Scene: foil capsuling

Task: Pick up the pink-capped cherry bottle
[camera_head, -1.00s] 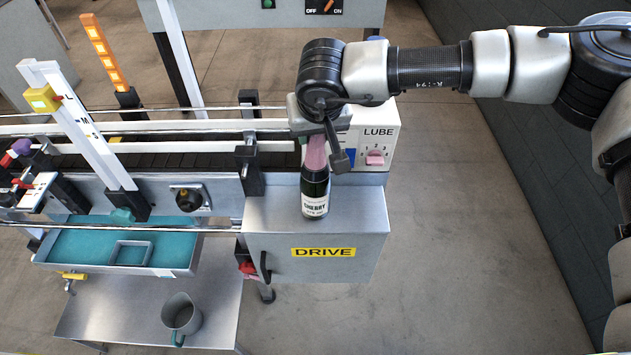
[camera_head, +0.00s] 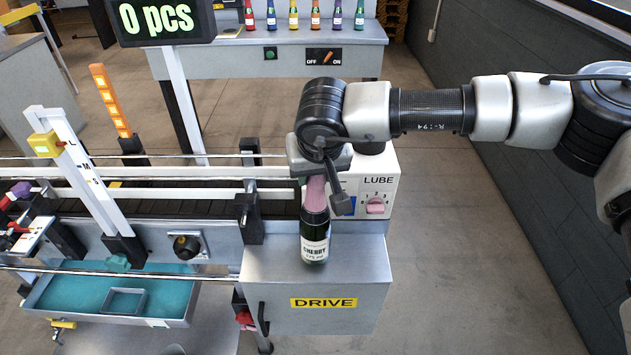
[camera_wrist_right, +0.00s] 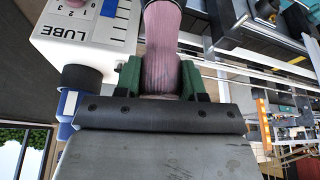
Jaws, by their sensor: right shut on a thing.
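The cherry bottle (camera_head: 315,238) is dark with a white label reading CHERRY and a long pink cap. It is upright, slightly tilted in the head view, at the top of the metal DRIVE box (camera_head: 360,262). My right gripper (camera_head: 318,178) is shut on its pink cap from above. In the right wrist view the pink cap (camera_wrist_right: 161,50) sits between the green finger pads. Whether the bottle's base touches the box top I cannot tell. My left gripper is not in view.
A white LUBE box (camera_head: 378,190) with a pink knob stands just right of the bottle. The conveyor (camera_head: 195,205) and its rails run to the left. A teal tray (camera_head: 75,293) hangs in front. Several coloured bottles (camera_head: 315,15) stand on a back shelf.

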